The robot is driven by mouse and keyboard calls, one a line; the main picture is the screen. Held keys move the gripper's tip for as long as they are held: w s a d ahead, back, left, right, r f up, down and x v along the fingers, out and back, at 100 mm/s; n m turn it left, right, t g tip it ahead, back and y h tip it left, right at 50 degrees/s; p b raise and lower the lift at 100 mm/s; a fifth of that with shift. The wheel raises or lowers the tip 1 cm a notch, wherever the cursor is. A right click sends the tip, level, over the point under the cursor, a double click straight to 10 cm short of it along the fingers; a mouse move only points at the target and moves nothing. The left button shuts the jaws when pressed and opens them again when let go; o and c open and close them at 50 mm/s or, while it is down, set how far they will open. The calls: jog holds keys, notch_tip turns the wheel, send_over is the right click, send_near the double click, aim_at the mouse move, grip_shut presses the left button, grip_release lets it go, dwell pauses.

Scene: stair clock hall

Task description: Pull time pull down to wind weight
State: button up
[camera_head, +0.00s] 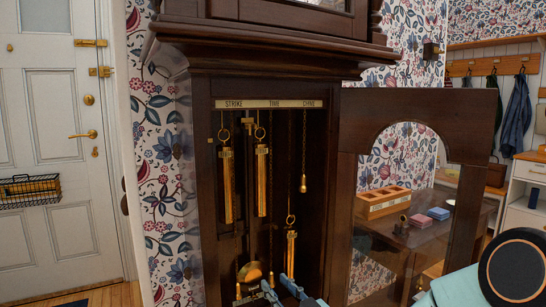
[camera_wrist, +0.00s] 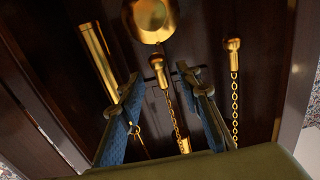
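The tall clock case (camera_head: 325,150) has a plate (camera_head: 270,104) reading STRIKE, TIME and a third word like CHIME. The brass strike weight (camera_head: 227,185) and time weight (camera_head: 262,182) hang high; the third weight (camera_head: 291,247) hangs lower. Low in the case a brass pull, apparently the time pull (camera_head: 271,279), hangs beside the pendulum bob (camera_head: 250,273). My gripper (camera_head: 278,289) is low in the case, open. In the wrist view that pull (camera_wrist: 157,66) appears between its blue fingers, gaps on both sides; depth is unclear. Another pull (camera_wrist: 234,44) hangs outside the fingers.
The clock's glazed door (camera_head: 347,215) stands open at the right. Another pull (camera_head: 303,184) hangs higher on its chain, right of the weights. The weights and case walls leave narrow room around my gripper. A table (camera_head: 420,237) with a wooden box (camera_head: 382,207) shows behind the door.

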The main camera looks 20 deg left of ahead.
jog(key=v, duration=1.1)
jog(key=shift+w, duration=0.1)
dwell(0.4)
